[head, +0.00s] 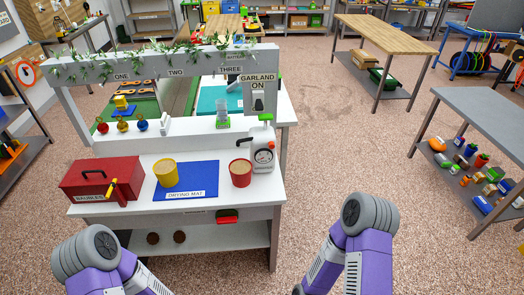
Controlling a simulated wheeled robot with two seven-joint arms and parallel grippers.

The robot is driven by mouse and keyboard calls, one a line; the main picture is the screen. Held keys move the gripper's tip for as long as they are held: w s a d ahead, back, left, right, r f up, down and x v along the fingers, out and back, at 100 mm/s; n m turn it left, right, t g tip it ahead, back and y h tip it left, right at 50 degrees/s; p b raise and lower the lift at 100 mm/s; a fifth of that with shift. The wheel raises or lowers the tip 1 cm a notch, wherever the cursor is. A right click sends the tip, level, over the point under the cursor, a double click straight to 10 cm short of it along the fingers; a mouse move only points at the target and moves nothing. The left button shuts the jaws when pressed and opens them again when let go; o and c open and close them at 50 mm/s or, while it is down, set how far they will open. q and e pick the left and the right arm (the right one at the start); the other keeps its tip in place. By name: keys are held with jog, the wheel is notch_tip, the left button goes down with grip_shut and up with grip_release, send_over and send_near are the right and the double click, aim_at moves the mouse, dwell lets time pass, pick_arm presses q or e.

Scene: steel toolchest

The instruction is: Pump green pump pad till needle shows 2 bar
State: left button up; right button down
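The pump (262,151) is a white upright unit with a round dial on its front. It stands at the right end of the white workbench. The green pump pad (266,117) sits on its top. The dial (264,156) has a pale face with red marks, but its needle is too small to read. Purple and grey links of both my arms show at the bottom of the head view, in front of the bench and apart from the pump. Neither gripper's fingers can be seen.
A red cup (240,173) stands just left of the pump. A yellow cup (166,173) stands on the blue drying mat (203,180). A red toolbox (101,180) is at the left. A shelf and garland beam (165,62) rise behind.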

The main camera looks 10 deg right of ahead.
pick_arm(q)
grip_shut()
dwell(1.5)
